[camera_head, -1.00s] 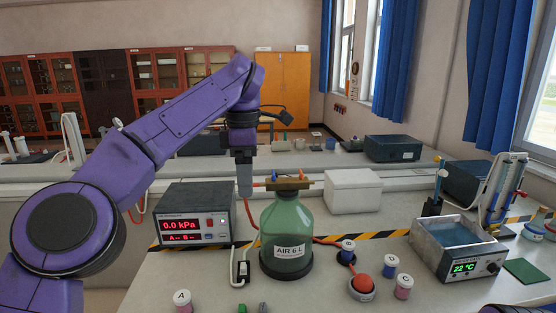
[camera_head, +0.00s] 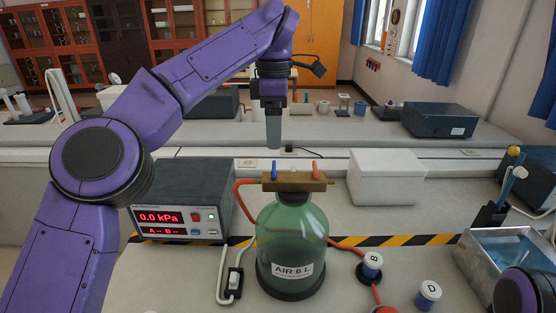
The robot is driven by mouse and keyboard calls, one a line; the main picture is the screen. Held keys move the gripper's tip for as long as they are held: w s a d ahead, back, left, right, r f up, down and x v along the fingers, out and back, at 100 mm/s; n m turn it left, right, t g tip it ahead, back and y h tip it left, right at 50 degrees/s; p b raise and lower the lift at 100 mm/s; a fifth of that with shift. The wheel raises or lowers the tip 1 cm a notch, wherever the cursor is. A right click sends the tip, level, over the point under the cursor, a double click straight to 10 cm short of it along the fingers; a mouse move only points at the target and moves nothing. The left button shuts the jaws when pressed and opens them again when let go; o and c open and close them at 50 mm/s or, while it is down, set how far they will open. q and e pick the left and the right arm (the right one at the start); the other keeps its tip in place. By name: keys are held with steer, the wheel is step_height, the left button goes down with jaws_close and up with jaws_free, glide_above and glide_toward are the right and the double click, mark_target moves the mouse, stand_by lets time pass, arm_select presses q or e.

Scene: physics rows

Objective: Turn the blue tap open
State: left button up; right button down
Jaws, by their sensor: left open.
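The blue tap (camera_head: 274,171) stands upright on the left part of the brass manifold (camera_head: 298,186). The manifold sits on top of the green glass bottle (camera_head: 292,235) labelled AIR 6 L. An orange tap (camera_head: 315,168) stands to its right, tilted a little. My left gripper (camera_head: 273,146) points down, its tips just above the blue tap in the picture, with a small gap showing between them. It holds nothing that I see. Its fingers overlap from this side, so their opening is hard to make out. My right gripper is out of the picture.
A pressure meter (camera_head: 163,217) reading 0.0 kPa stands left of the bottle. A white switch (camera_head: 234,281), jars B (camera_head: 372,264) and D (camera_head: 428,293), a white box (camera_head: 386,177) and a water bath (camera_head: 500,250) stand around. A red hose (camera_head: 239,199) runs by the bottle.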

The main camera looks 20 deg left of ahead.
arm_select(q)
steer(key=b, duration=0.2)
glide_above(274, 166)
steer(key=f, duration=0.4)
steer(key=shift+s+f, duration=0.25)
steer(key=shift+s, duration=0.05)
steer(key=f, duration=0.1)
steer(key=w+f, duration=0.1)
steer(key=f, duration=0.1)
steer(key=shift+a+b, duration=0.1)
steer(key=shift+b, duration=0.3)
steer(key=shift+w+f, duration=0.15)
steer(key=shift+f, duration=0.2)
steer(key=shift+s+r, duration=0.15)
steer(key=shift+s, duration=0.25)
steer(key=shift+w, duration=0.15)
steer(key=c, duration=1.1)
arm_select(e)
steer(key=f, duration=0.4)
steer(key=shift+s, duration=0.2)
